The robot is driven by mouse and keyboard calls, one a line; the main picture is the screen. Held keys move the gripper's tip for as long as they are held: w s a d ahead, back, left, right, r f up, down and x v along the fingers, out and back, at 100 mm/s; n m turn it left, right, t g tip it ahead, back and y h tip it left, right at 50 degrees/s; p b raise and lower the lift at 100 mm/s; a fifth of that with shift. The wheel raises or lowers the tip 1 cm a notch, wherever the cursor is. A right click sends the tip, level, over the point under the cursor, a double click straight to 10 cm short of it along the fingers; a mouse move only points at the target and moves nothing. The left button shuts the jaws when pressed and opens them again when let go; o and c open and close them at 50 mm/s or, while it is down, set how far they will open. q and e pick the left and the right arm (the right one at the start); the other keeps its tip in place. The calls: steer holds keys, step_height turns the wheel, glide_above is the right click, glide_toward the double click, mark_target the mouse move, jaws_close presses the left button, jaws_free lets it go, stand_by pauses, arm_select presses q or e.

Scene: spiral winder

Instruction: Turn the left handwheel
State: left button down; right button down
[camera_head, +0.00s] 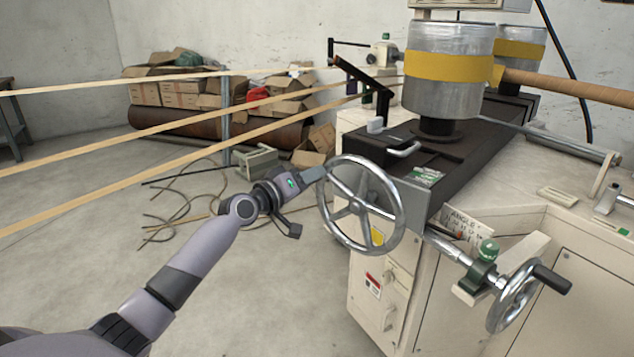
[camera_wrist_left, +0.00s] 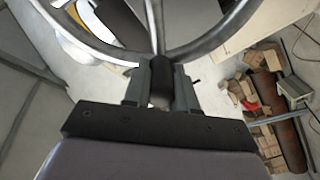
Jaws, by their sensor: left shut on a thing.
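The left handwheel (camera_head: 401,217) is a spoked silver metal wheel on the near left side of the machine. My left gripper (camera_head: 314,174) is at the left edge of its rim in the head view. In the left wrist view the fingers of my left gripper (camera_wrist_left: 161,85) are on either side of a dark handle at the rim, shut on it. The wheel's rim and spokes (camera_wrist_left: 207,40) fill the top of that view. My right gripper is in neither view.
A smaller handwheel (camera_head: 514,296) with a black handle is at the lower right. The cream machine cabinet (camera_head: 430,310) stands behind the wheels. Tan strips (camera_head: 150,130) cross the left side. Cardboard boxes (camera_head: 180,95) are by the back wall. Loose cords (camera_head: 180,205) lie on the floor.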

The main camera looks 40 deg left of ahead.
arm_select(q)
step_height(320, 180, down, 8)
steer(key=a+n+b, duration=0.1)
steer(key=n+b, duration=0.3)
steer(key=n, duration=0.4)
steer(key=shift+f+n, duration=0.15)
steer(key=shift+n, duration=0.25)
steer(key=c, duration=0.9)
jaws_free()
